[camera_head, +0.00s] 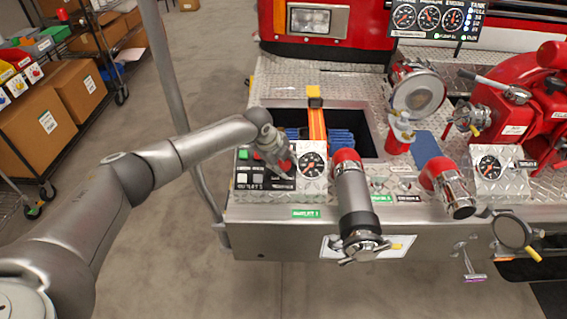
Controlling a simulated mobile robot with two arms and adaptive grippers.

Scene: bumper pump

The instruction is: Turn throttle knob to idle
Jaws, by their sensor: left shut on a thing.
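My left arm comes in from the left and reaches over the black control panel (255,184) on the truck's bumper. My left gripper (284,168) points down at the panel's right part and is shut on the throttle knob. A red part (286,165) shows at the fingertips and seems to be the knob. The gripper hides most of it, so its turned position cannot be read. Green and red buttons and pale squares show on the panel to the left of the gripper. My right gripper is not in view.
A round gauge (313,165) sits just right of the gripper. A large capped outlet pipe (355,205) stands right of that. Behind is an open bin with an orange-yellow bar (317,122). A grey pole (165,70) rises behind my arm. Shelves with boxes (75,90) stand far left.

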